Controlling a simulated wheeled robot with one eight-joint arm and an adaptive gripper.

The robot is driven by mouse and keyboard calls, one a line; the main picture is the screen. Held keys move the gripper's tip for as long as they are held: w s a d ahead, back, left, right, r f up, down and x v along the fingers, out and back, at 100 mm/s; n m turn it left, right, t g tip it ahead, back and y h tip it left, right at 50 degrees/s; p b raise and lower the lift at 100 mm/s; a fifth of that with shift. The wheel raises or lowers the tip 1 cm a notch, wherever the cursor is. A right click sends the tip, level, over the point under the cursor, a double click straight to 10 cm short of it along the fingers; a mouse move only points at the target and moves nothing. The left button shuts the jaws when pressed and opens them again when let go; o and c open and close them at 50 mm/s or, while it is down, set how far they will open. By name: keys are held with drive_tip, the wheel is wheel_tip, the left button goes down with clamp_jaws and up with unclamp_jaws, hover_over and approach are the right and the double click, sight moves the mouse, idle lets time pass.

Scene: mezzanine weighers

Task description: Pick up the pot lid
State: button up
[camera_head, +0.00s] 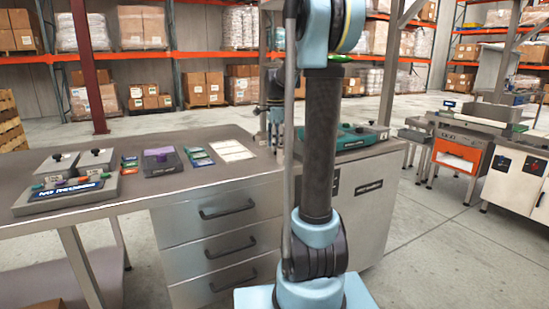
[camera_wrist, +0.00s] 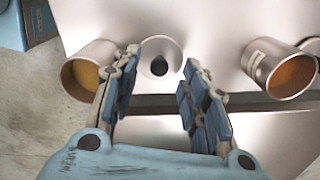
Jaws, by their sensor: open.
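The pot lid (camera_wrist: 150,50) looks like a pale round disc with a dark knob (camera_wrist: 160,67) at its middle. It lies on a light metal surface at the upper centre of the wrist view. My gripper (camera_wrist: 163,78) is open, with its two fingers spread apart below and to either side of the lid. Nothing is held between the fingers. The left fingertip appears close to the lid's left edge; I cannot tell whether it touches. In the head view my arm hides the lid.
In the wrist view, a metal pot with a yellow inside (camera_wrist: 84,76) stands by my left finger. Another with an orange inside (camera_wrist: 290,74) is at the right. In the head view, the steel bench (camera_head: 130,200) holds a scale (camera_head: 68,192) at its left.

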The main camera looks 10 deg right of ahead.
drive_tip(key=shift+f, duration=1.2)
drive_tip(key=shift+c, duration=0.6)
clamp_jaws()
drive_tip(key=shift+r, duration=0.1)
